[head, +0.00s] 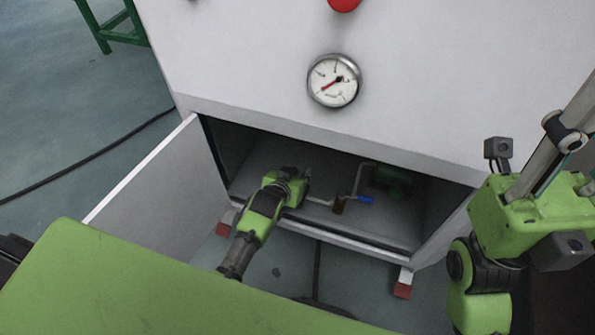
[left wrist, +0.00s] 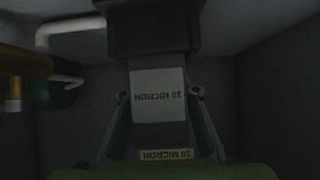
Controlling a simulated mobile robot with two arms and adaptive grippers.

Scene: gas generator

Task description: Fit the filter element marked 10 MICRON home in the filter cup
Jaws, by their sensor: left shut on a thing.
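My left gripper (head: 287,183) reaches into the open lower compartment of the white cabinet. In the left wrist view, its fingers lie on both sides of the filter element (left wrist: 158,108), and it is shut on it. The element carries a pale label reading 10 MICRON, upside down in this view. A yellow strip (left wrist: 167,154) with the same words lies nearer the wrist. A dark block (left wrist: 155,33) stands at the element's far end, perhaps the filter cup. I cannot tell whether the element is inside it or only against it. The right gripper is not in view; its arm stands at the right.
The compartment holds a thin pipe (head: 319,201), a brown fitting (head: 339,206), a blue handle (head: 366,199) and a dark green body (head: 392,181). A gauge (head: 334,81) sits above.

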